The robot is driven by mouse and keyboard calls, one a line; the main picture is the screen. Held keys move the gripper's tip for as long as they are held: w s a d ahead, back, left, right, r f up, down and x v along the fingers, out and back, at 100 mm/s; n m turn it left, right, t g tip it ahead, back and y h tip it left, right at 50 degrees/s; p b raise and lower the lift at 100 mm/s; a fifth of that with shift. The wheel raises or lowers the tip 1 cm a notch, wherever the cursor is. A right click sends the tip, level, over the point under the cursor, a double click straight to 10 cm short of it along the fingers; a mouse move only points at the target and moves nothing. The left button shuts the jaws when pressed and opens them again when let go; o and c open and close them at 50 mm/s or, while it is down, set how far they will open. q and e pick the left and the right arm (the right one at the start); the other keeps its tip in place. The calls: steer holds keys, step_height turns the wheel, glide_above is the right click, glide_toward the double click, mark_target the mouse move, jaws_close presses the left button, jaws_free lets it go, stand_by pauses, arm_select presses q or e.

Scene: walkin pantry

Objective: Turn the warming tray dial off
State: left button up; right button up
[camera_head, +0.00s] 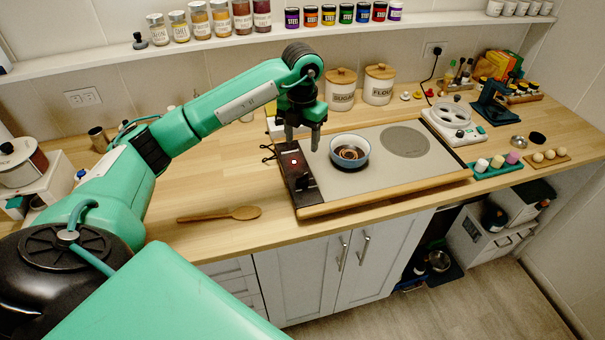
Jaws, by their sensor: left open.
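The warming tray (385,176) is a flat grey plate with wooden edges on the counter, right of the picture's middle. A dark control panel (296,172) runs along its left end. A small red light shows on the panel, near my fingertips. The dial itself is too small and too covered to make out clearly. My left gripper (302,146) points down above the far part of the panel. Its fingers are apart and hold nothing visible. I cannot tell whether they touch the panel. My right gripper does not show.
A blue-rimmed bowl (349,151) stands on the tray, close right of my left gripper. A wooden spoon (222,214) lies on clear counter to the left. Sugar (340,91) and flour (379,86) canisters stand behind the tray. A green holder (496,168) sits at its right.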

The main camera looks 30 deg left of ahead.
mark_target(302, 175)
arm_select(q)
step_height(302, 175, down, 12)
steer(key=p, duration=0.4)
steer(key=shift+f, duration=0.6)
steer(key=c, duration=1)
